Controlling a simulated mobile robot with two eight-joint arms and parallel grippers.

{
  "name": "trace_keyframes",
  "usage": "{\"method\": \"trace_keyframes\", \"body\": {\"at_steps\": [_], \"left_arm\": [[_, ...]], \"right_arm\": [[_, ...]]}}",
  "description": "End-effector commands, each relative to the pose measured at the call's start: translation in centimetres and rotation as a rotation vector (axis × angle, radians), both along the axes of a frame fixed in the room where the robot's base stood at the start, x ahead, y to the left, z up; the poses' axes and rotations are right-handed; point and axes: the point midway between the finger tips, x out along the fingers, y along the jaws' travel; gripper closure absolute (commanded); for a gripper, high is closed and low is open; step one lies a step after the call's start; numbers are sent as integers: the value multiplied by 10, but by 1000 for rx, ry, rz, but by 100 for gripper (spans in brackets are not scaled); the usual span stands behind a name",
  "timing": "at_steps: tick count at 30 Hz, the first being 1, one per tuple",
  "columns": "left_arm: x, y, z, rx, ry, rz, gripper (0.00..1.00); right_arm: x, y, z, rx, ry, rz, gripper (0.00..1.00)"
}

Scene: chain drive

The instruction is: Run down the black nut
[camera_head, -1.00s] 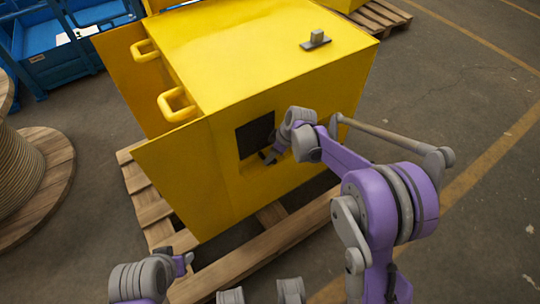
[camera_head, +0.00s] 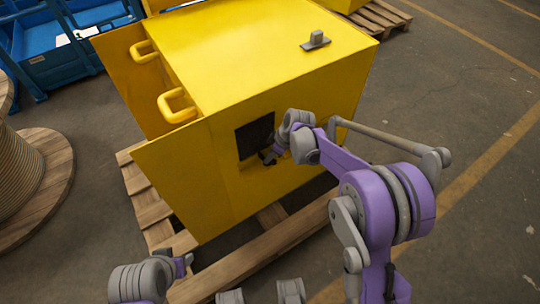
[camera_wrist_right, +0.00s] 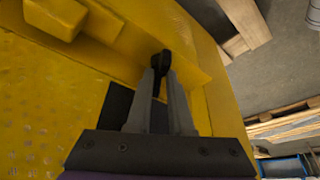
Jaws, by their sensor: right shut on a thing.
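The black nut (camera_wrist_right: 160,62) shows in the right wrist view as a small dark piece between my fingertips, beside a yellow wall. My right gripper (camera_wrist_right: 162,72) is shut on it, and the fingers hide part of it. In the head view my right gripper (camera_head: 268,157) is at the front of the yellow housing (camera_head: 270,50), just beside a dark square opening (camera_head: 254,137). The nut cannot be made out there. My left gripper (camera_head: 185,262) is low at the left, away from the housing, too small to tell if open.
The housing stands on a wooden pallet (camera_head: 250,262). Yellow handles (camera_head: 176,105) stick out on its left side, and a small grey block (camera_head: 316,40) sits on top. A cable reel (camera_head: 45,170) stands at left. The floor at right is clear.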

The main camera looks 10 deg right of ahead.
Motion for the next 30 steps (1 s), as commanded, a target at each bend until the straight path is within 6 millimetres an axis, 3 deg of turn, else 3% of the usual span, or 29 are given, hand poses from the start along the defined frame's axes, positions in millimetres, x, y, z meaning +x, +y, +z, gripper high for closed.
{"method": "trace_keyframes", "body": {"at_steps": [11, 30], "left_arm": [[0, 0, 0, 0, 0, 0, 50], [0, 0, 0, 0, 0, 0, 50]], "right_arm": [[-2, 2, 0, -1, -1, -148, 100], [-5, 8, 1, -1, -3, -718, 100]]}}
